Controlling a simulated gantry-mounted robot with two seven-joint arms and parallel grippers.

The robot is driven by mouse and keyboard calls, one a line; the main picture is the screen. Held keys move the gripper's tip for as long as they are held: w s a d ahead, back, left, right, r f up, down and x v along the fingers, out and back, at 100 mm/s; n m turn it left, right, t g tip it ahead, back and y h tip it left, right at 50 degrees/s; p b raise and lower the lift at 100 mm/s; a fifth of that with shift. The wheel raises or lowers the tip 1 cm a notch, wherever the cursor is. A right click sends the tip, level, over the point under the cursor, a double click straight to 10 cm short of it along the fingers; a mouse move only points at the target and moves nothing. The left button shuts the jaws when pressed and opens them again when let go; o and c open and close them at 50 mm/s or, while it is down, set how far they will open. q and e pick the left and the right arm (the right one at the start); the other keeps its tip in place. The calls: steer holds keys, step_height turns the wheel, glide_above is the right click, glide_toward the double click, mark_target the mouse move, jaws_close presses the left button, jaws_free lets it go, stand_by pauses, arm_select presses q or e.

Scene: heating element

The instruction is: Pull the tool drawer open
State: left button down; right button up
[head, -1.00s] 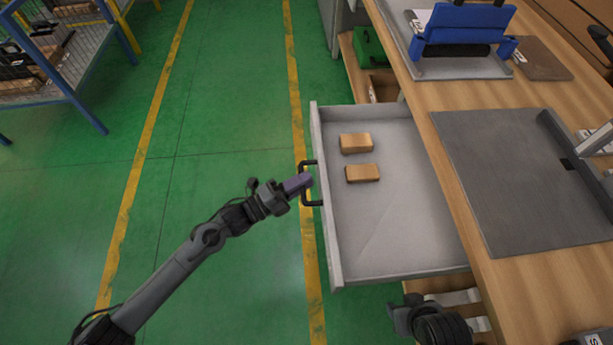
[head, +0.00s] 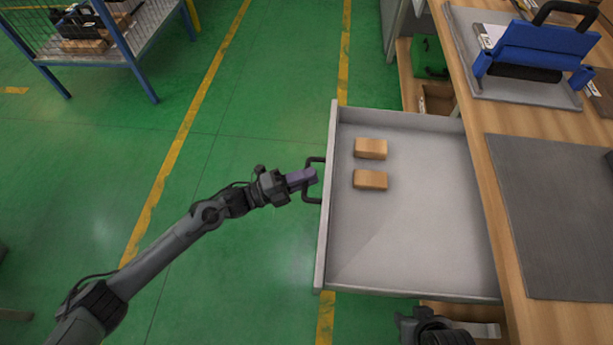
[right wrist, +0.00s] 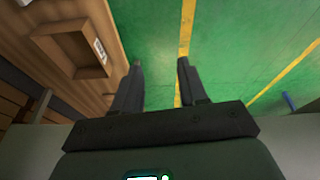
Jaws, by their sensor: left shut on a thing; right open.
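The tool drawer (head: 420,245) is a light grey tray standing well out from the wooden workbench (head: 500,240) in the head view. Two small tan blocks (head: 370,149) lie inside it near its front panel. Its black handle (head: 313,198) is on the left-facing front. My left gripper (head: 311,176) is shut on the handle, with its purple-grey fingers covering part of it. My right gripper shows in the right wrist view (right wrist: 160,75), with its two dark fingers apart and nothing between them. Only a part of my right arm shows at the bottom of the head view.
The bench top carries a blue clamp-like device (head: 540,52) and a dark grey mat (head: 560,215). A green case (head: 429,57) sits on a shelf under the bench. A blue-framed wire cart (head: 130,45) stands at the upper left.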

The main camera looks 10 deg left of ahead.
arm_select(q)
steer(key=c, duration=1.1)
jaws_free()
steer(key=p+v, duration=0.2)
steer(key=v, duration=0.8)
steer(key=shift+s+a, duration=0.2)
steer(key=shift+a, duration=0.15)
